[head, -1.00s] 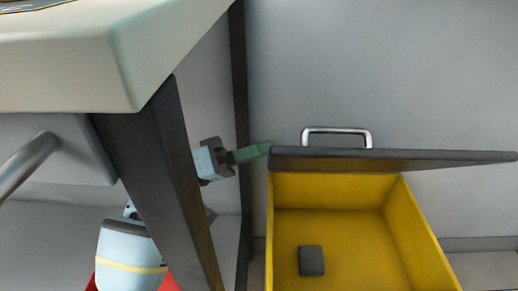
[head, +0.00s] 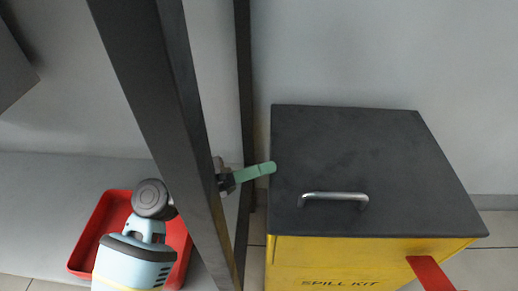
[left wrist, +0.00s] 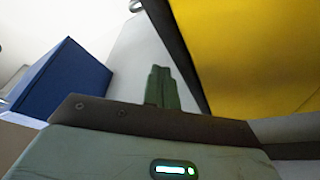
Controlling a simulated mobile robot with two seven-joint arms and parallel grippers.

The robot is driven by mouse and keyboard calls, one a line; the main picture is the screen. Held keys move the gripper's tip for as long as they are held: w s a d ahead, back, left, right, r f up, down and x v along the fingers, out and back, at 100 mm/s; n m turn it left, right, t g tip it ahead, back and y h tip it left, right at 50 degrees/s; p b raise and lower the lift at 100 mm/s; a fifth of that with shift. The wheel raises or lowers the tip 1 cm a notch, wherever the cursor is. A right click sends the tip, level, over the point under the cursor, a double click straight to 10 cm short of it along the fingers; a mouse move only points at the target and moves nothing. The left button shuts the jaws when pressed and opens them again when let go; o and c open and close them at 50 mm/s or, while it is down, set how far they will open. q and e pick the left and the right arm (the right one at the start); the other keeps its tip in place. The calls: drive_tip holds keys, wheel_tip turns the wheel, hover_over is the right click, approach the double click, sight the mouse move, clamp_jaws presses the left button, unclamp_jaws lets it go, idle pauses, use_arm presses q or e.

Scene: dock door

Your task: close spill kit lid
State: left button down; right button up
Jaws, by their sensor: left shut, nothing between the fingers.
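The spill kit (head: 350,280) is a yellow box with "SPILL KIT" lettering on its front. Its dark lid (head: 370,150) lies over the top and hides the inside. A silver handle (head: 333,197) sits near the lid's front edge. No gap under the lid shows from the head view. My left gripper (head: 268,168) has green fingers that are shut and empty, with the tips at the lid's left edge. I cannot tell whether they touch it. In the left wrist view the shut fingers (left wrist: 160,85) point beside a yellow surface (left wrist: 250,50). My right gripper is out of view.
A dark upright post (head: 165,110) stands in front of my left arm. A red tray (head: 88,232) lies behind it at the lower left. A red piece (head: 428,272) shows at the box's front right. A blue box (left wrist: 70,80) shows in the left wrist view.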

use_arm(q)
drive_tip(key=shift+s+f, duration=0.2)
drive_tip(key=shift+f, duration=0.85)
drive_tip(key=r+p+v, duration=0.1)
drive_tip(key=p+v, duration=0.1)
drive_tip(key=v, duration=0.5)
drive_tip(key=shift+a, duration=0.45)
